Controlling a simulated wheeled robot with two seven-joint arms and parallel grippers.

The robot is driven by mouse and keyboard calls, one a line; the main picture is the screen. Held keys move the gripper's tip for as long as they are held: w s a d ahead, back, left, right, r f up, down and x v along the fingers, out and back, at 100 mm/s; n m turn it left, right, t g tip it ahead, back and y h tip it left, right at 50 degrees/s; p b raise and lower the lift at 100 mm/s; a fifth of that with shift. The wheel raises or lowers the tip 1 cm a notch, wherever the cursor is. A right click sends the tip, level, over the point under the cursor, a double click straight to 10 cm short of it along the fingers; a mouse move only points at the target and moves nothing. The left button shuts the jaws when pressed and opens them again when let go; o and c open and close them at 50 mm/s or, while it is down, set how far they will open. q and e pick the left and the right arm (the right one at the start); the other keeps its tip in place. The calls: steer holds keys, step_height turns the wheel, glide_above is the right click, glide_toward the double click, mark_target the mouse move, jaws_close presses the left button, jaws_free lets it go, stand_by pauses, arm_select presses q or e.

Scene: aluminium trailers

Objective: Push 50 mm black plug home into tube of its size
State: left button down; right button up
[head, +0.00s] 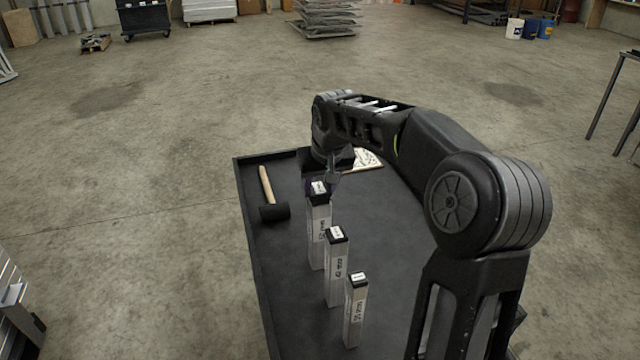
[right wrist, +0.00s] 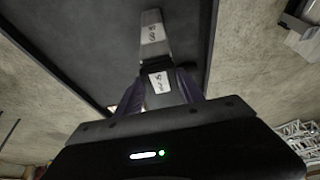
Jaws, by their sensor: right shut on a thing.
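Three square aluminium tubes stand upright on the black table. The farthest and widest tube (head: 318,238) has a black plug with a white label (head: 318,188) at its top. My right gripper (head: 328,182) is there, partly hidden behind the plug. In the right wrist view the gripper (right wrist: 160,78) has both fingers shut on the labelled plug (right wrist: 157,82), with a labelled tube (right wrist: 152,38) just beyond. How deep the plug sits is hidden. The middle tube (head: 336,283) and the nearest tube (head: 354,318) each have a black labelled top. My left gripper is not in view.
A mallet (head: 274,210) with a wooden handle and black head lies left of the tubes on the black table (head: 270,260). A pale printed item (head: 367,160) lies at the far edge, partly behind my arm. My right arm covers the table's right side.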

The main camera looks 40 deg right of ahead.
steer(key=shift+f, duration=0.4)
steer(key=o, duration=1.4)
steer(key=shift+r, duration=0.1)
steer(key=p+v, duration=0.3)
steer(key=v, duration=0.4)
steer(key=shift+s+a+r, duration=0.1)
steer(key=shift+s+r, duration=0.05)
steer(key=shift+r, duration=0.1)
